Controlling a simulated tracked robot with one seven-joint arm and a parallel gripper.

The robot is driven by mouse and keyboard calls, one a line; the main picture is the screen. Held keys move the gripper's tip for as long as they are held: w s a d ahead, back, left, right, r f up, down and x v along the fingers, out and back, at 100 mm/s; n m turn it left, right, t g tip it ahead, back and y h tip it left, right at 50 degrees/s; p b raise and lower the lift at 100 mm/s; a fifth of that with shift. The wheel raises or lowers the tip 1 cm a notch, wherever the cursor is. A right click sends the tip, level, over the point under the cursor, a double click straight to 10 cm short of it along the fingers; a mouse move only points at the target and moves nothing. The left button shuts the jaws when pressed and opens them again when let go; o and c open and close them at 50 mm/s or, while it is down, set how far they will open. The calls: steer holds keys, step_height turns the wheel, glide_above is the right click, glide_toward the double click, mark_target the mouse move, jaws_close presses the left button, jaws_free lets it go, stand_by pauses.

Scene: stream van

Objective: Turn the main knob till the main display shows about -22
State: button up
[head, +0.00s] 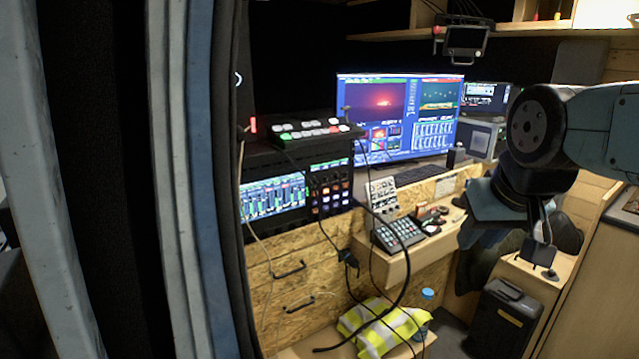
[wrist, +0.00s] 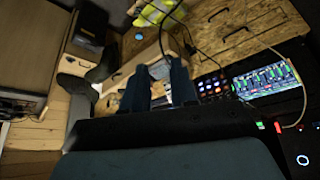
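A black audio console stands at centre left in the head view. It has a lit screen of level bars (head: 273,200), a smaller lit strip display (head: 328,166) and a panel of lit buttons or knobs (head: 330,192). I cannot single out the main knob or read any number. In the wrist view the bar screen (wrist: 267,80) and the button panel (wrist: 211,86) lie right of my gripper (wrist: 159,72). Its two fingers stand apart with nothing clearly held between them, and it is away from the panel. My arm enters the head view from the right.
A switcher (head: 305,131) sits on top of the console. A large monitor (head: 400,112) stands behind. A keypad (head: 399,233) is on the wooden shelf, with loose cables hanging in front. A yellow vest (head: 385,328) lies low. A door frame (head: 180,180) borders the left.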

steer(key=shift+w+d, duration=0.1)
steer(key=shift+w, duration=0.1)
steer(key=w+f+t, duration=0.1)
steer(key=w+t, duration=0.2)
steer(key=w, duration=0.9)
steer(key=n+t+y, duration=0.6)
steer(key=y, duration=0.4)
glide_toward(318, 184)
steer(key=x, duration=0.8)
steer(key=shift+s, duration=0.15)
jaws_close()
